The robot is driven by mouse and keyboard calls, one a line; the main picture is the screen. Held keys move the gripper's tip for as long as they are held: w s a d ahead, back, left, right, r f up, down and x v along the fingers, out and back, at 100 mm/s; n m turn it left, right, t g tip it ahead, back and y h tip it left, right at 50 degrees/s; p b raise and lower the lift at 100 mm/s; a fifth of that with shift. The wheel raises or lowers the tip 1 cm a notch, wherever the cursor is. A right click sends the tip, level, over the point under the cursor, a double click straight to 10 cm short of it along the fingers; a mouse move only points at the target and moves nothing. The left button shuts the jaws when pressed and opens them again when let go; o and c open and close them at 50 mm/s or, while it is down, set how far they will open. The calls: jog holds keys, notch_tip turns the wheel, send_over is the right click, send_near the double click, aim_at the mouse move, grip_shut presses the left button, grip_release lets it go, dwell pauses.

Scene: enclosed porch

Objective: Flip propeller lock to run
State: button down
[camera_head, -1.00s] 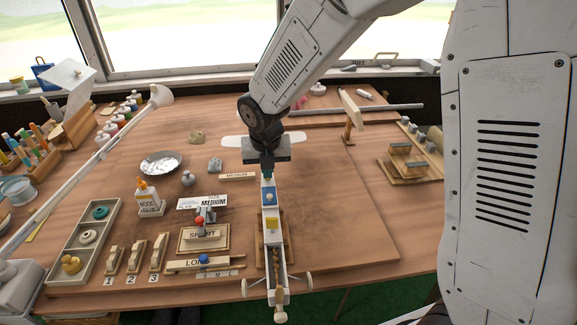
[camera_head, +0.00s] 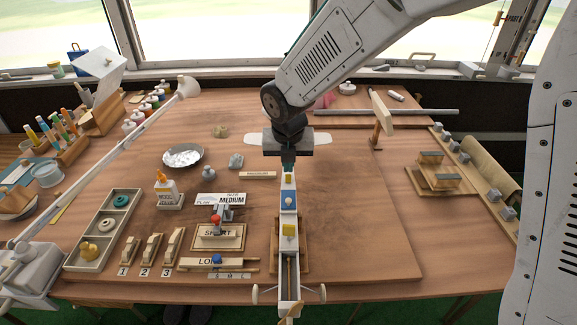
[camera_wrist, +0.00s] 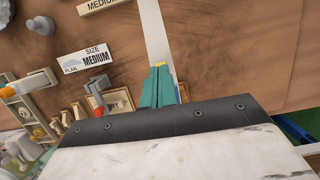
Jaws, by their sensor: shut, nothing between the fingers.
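A model plane with a long, narrow white body (camera_head: 289,258) lies lengthwise on the table, its near end toward me. Along its top are a small yellow piece (camera_head: 289,179), a blue block (camera_head: 288,202) and a larger yellow block (camera_head: 289,230). Wheels stick out either side near the front, and a tan piece (camera_head: 293,312) sits at the near tip. I cannot tell which part is the propeller lock. My gripper (camera_head: 288,167) is shut and empty, over the plane's far end. Its teal fingers (camera_wrist: 160,72) also show in the wrist view, over a white strip (camera_wrist: 155,35).
The board between is clear.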

jog(key=shift+r, duration=0.2)
jog(key=shift+s+a+r, duration=0.1)
jog(key=shift+s+r, duration=0.15)
jog(key=shift+s, duration=0.05)
jog(key=shift+s+r, duration=1.05)
jog(key=shift+s, duration=0.05)
jog(key=w+r, duration=0.4)
jog(key=r, duration=0.4)
jog(key=shift+w+r, duration=0.35)
jog(key=shift+r, duration=0.05)
